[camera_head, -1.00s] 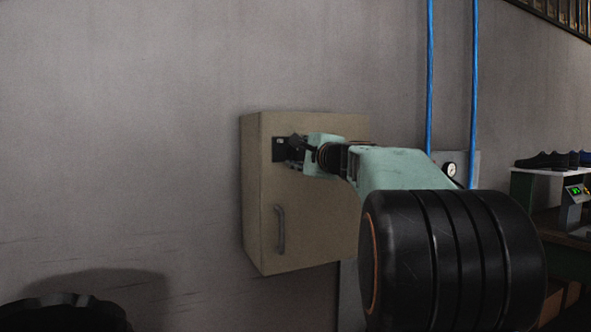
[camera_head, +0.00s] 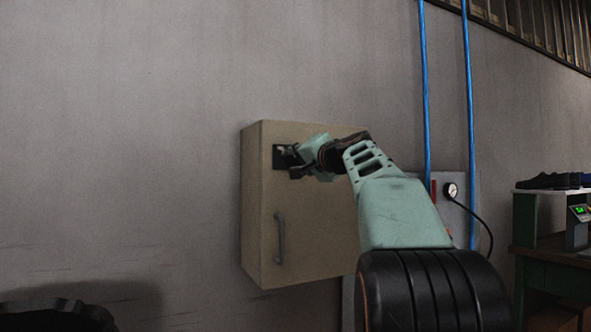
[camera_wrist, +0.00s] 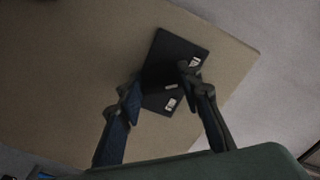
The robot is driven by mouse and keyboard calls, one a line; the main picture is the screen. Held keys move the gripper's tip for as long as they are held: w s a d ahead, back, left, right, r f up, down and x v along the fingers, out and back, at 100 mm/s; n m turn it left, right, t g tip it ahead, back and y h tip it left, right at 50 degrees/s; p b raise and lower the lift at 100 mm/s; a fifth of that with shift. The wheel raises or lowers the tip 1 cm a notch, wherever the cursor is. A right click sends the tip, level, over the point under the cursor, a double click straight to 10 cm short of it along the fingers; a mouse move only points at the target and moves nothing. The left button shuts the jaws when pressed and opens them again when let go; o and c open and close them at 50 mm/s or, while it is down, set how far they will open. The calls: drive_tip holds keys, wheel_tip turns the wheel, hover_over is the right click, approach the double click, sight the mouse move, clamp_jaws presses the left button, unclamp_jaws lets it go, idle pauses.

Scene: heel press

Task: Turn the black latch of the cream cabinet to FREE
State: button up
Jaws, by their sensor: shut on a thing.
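The cream cabinet (camera_head: 320,220) hangs on the wall with its door shut; a grey bar handle (camera_head: 280,238) is low on its door. The latch's black plate (camera_head: 278,158) is at the door's upper left, partly behind my gripper (camera_head: 293,163). In the wrist view the plate (camera_wrist: 178,52) looks tilted and carries small white labels, too small to read. My gripper (camera_wrist: 158,92) has one finger on each side of the dark latch (camera_wrist: 157,80) and is shut on it. The latch blends with the plate, so its exact angle is hard to tell.
Two blue pipes (camera_head: 426,90) run down the wall right of the cabinet, with a gauge (camera_head: 450,190) on a grey panel. A green bench (camera_head: 545,240) with dark shoes (camera_head: 550,181) stands at far right. The wall left of the cabinet is clear.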

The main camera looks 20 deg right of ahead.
drive_tip(key=shift+f+n, duration=0.1)
drive_tip(key=shift+n, duration=0.5)
drive_tip(key=shift+b, duration=0.3)
drive_tip(key=o, duration=1.2)
drive_tip(key=shift+c, duration=0.2)
drive_tip(key=shift+s, duration=0.1)
drive_tip(key=s, duration=1.1)
drive_tip(key=shift+s+d, duration=0.2)
drive_tip(key=shift+s, duration=0.2)
